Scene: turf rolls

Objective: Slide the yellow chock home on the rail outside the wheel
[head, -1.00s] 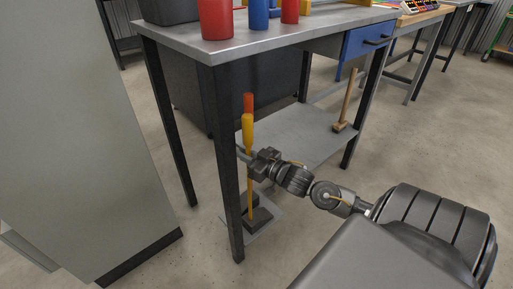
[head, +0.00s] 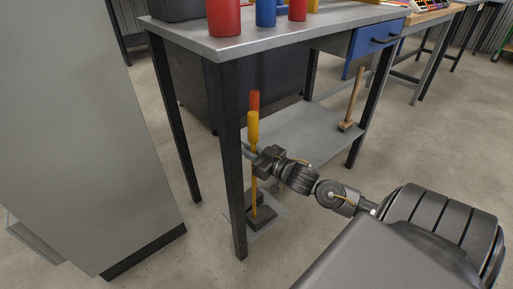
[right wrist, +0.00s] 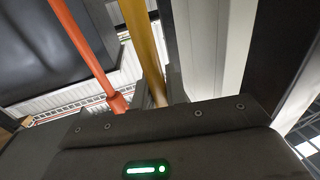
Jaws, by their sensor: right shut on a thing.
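A yellow upright handle (head: 253,130) stands beside the near table leg in the head view, with its lower end at dark blocks close to the floor. My right gripper (head: 254,157) is shut on this yellow handle partway down its shaft. In the right wrist view the yellow shaft (right wrist: 142,40) runs down between the fingers. An orange-red handle (head: 254,98) stands just behind it, and also shows in the right wrist view (right wrist: 82,45), apart from the fingers. A dark block (head: 263,219) sits at the foot of the handles. I cannot make out a wheel. My left gripper is out of view.
A steel table (head: 300,32) with red and blue cylinders stands over the handles. Its dark near leg (head: 233,170) is close to my right gripper. A grey lower shelf (head: 300,135) carries a wooden-handled mallet (head: 354,100). A grey cabinet (head: 75,130) fills the left.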

